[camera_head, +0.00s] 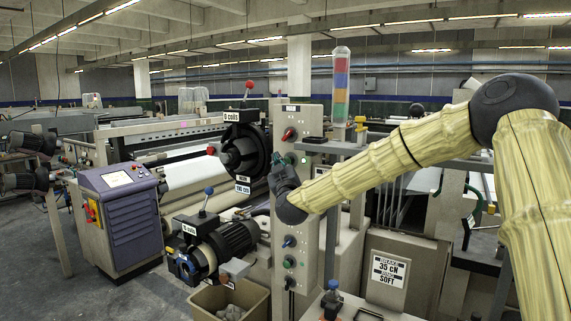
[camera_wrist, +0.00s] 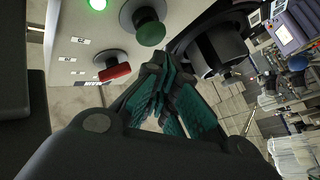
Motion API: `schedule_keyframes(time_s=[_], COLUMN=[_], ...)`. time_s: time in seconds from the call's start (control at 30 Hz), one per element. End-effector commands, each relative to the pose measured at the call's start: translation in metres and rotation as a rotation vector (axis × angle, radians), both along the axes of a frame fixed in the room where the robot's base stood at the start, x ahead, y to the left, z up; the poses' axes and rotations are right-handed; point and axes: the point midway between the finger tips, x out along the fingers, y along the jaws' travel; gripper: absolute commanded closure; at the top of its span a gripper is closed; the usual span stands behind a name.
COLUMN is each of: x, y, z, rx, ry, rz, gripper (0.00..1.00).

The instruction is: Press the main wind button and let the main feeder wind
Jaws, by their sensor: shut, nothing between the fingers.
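My gripper (camera_head: 283,172) is in front of the upright control panel (camera_head: 291,112), at the height of the black upper feeder (camera_head: 245,150). That feeder has a "0 coils" label (camera_head: 231,117) and a small lower label whose text is hard to read. In the wrist view my gripper (camera_wrist: 160,62) is shut and empty. Its fingertips are close beside a green mushroom button (camera_wrist: 151,31); I cannot tell whether they touch it. A lit green lamp (camera_wrist: 97,4) and a red knob (camera_wrist: 114,72) are on the same panel face.
A blue-grey console (camera_head: 122,215) stands further left. A signal tower (camera_head: 341,85) rises behind the panel. A "35 cN SOFT" sign (camera_head: 388,271) is at right.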

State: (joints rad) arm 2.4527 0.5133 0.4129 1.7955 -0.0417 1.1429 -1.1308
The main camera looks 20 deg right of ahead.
Motion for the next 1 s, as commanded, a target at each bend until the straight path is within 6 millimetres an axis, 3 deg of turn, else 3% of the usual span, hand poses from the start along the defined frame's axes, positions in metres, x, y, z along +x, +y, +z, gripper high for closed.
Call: schedule_keyframes(time_s=[1.0], x=[0.005], y=[-0.0061], z=[0.0003], rx=[0.0], ry=[0.0], rz=[0.0], gripper=[1.0])
